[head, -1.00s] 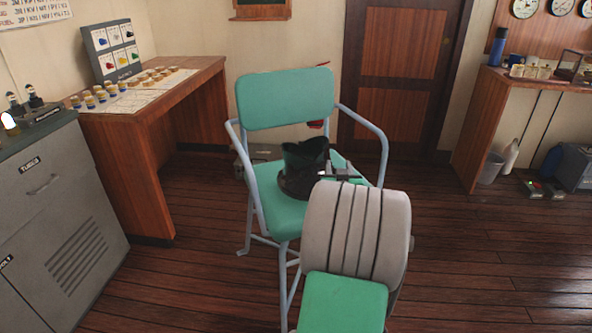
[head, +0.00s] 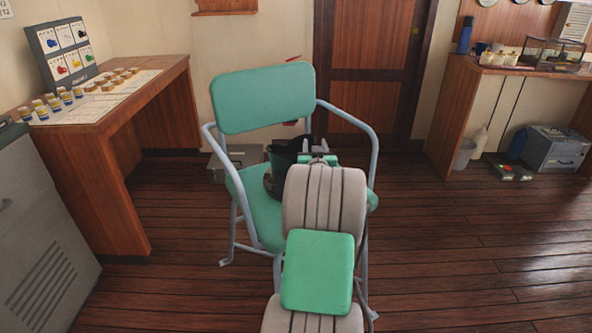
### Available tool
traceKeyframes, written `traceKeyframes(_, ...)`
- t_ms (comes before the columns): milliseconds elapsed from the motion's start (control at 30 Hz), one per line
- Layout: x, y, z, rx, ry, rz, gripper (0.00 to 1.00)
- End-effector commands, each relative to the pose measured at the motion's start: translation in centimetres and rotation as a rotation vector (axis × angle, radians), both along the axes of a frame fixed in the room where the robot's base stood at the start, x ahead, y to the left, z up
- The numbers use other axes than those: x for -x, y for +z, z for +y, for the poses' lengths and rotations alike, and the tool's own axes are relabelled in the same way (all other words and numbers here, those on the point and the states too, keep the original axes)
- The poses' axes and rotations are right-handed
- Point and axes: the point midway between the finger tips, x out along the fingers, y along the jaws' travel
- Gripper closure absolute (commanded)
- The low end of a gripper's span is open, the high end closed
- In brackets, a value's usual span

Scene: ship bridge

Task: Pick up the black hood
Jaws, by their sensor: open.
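The black hood (head: 282,158) stands on the green seat of a chair (head: 272,98) with pale blue-grey tube arms, in the middle of the head view. Its right and lower parts are partly hidden by my arm. My gripper (head: 316,147) is just above the seat, close by the hood's right side, and points towards the chair back. It is open, with no object visible between its fingers. My arm covers its near end, and I cannot tell whether a finger touches the hood.
A wooden desk (head: 150,100) with small jars and a switch panel stands at the left, beside a grey cabinet (head: 45,240). The floor right of the chair is clear.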

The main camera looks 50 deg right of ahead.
Motion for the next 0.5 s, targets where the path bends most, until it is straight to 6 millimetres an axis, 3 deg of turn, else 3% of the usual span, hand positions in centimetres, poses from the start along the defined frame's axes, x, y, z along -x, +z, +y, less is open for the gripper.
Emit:
traceKeyframes(233, -0.10, 0.08, -0.40, 0.000, -0.002, -0.001, 0.59)
traceKeyframes(500, 0.03, 0.06, -0.47, 0.000, -0.005, 0.000, 0.81)
